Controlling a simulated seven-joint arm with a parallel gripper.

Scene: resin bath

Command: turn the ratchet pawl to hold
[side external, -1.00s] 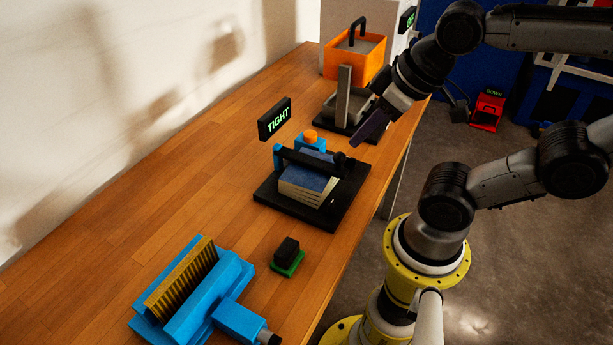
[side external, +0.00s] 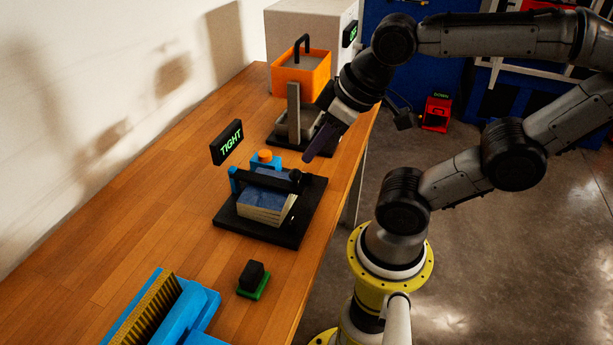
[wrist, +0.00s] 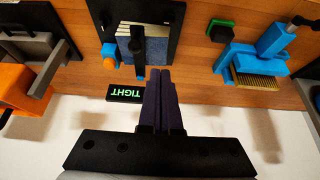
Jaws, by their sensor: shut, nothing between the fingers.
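A black clamp press (side external: 296,226) holds a blue-covered book block (side external: 268,198) under a black bar (side external: 265,180). A blue block with an orange knob (side external: 265,155) stands at its back edge; it also shows in the wrist view (wrist: 109,62). I cannot tell for certain which part is the ratchet pawl. A sign reading TIGHT (side external: 227,142) stands behind the press. My gripper (side external: 307,157) is shut and empty, its dark purple fingers above the press's far right corner in the side view. In the wrist view the closed fingertips (wrist: 159,74) appear just below the press's black bar (wrist: 138,45).
A small black block on a green base (side external: 253,279) and a blue device with a brush-like strip (side external: 165,312) are nearer. The wooden table's (side external: 160,215) left side is clear.

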